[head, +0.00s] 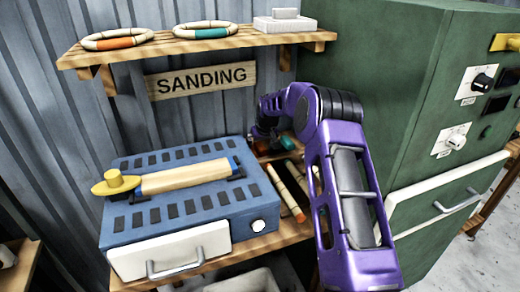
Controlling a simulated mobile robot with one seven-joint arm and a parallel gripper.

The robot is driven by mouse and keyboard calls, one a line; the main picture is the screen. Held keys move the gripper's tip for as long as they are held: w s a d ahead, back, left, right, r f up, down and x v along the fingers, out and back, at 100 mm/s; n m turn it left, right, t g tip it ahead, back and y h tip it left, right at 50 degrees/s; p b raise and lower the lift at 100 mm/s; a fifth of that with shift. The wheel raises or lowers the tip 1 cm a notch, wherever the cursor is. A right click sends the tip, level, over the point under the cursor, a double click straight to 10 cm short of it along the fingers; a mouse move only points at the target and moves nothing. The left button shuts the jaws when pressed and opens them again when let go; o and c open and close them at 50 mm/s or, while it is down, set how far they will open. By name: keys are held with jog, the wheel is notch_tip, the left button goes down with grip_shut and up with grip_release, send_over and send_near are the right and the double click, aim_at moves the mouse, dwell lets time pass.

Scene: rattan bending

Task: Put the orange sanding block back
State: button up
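My purple arm reaches across the picture to the back of the bench under the SANDING sign (207,80). My gripper (266,138) is small, dark and partly hidden by my own wrist, so I cannot tell whether its fingers are open or shut. A small orange-red block (262,147), which looks like the orange sanding block, shows right at the gripper. I cannot tell whether it is held or only beside the fingers. A teal block (288,142) sits just right of it, close to the gripper.
A blue slotted box (170,230) with a white drawer fills the bench left; a cream rod and yellow knob (117,180) lie on top. Tan rods (285,193) lie beside it. A shelf (200,44) with two rings hangs above. A green cabinet (375,85) stands right.

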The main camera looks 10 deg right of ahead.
jog(key=shift+s+r, duration=0.1)
jog(key=shift+r, duration=0.45)
jog(key=v, duration=1.1)
jog(key=shift+r, duration=0.15)
jog(key=shift+d, duration=0.1)
